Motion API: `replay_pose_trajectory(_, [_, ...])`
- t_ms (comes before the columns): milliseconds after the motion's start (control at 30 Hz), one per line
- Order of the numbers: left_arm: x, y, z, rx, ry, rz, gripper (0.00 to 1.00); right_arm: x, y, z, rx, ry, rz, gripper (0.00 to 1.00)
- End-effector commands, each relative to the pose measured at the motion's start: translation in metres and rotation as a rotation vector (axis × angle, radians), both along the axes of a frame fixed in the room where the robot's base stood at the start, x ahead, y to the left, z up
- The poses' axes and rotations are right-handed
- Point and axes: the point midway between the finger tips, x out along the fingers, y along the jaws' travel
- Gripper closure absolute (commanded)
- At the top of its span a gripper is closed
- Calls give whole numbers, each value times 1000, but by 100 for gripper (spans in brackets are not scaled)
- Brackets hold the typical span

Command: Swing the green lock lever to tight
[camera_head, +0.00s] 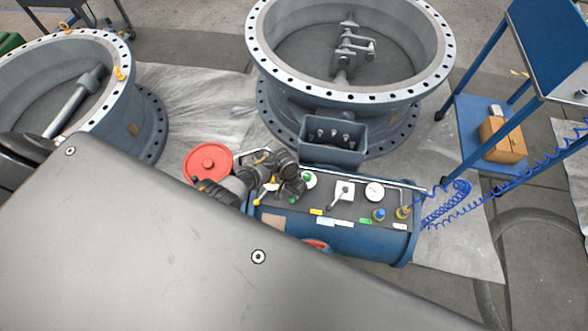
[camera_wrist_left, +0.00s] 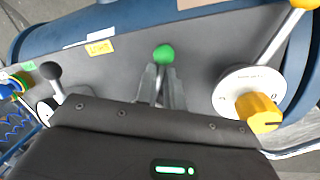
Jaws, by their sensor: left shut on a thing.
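The green lock lever shows its green ball knob (camera_wrist_left: 163,54) in the left wrist view, just beyond my fingertips. In the head view the green knob (camera_head: 291,201) sits at the near side of the panel on the blue tank (camera_head: 365,240). My left gripper (camera_wrist_left: 162,82) is shut on the lever, with one finger on each side of its stem below the ball. In the head view my left gripper (camera_head: 294,190) reaches over the panel's left part and hides most of the lever and its plate. My right gripper is not in view.
A yellow-knobbed lever (camera_wrist_left: 280,36) with a round white plate stands close on one side. A black-knobbed lever (camera_wrist_left: 53,80) stands on the other. A grey bin (camera_head: 333,147) is behind the panel, and a red disc (camera_head: 208,161) lies left of it.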

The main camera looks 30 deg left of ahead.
Motion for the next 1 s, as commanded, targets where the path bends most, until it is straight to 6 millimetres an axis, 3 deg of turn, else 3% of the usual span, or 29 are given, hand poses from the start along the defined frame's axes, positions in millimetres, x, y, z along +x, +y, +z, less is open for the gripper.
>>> replay_pose_trajectory(33, [-10,1,-5,5,22,-9,100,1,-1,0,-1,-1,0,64])
replay_pose_trajectory(133, [-10,1,-5,5,22,-8,100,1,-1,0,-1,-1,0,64])
replay_pose_trajectory(167, [-10,2,-5,6,22,-8,86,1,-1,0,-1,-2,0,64])
replay_pose_trajectory(300, [-9,2,-5,6,21,-5,68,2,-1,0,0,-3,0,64])
replay_pose_trajectory(667, [-4,2,5,3,9,-1,68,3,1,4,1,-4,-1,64])
replay_pose_trajectory(1000, [-2,14,68,2,8,-1,68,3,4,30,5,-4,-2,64])
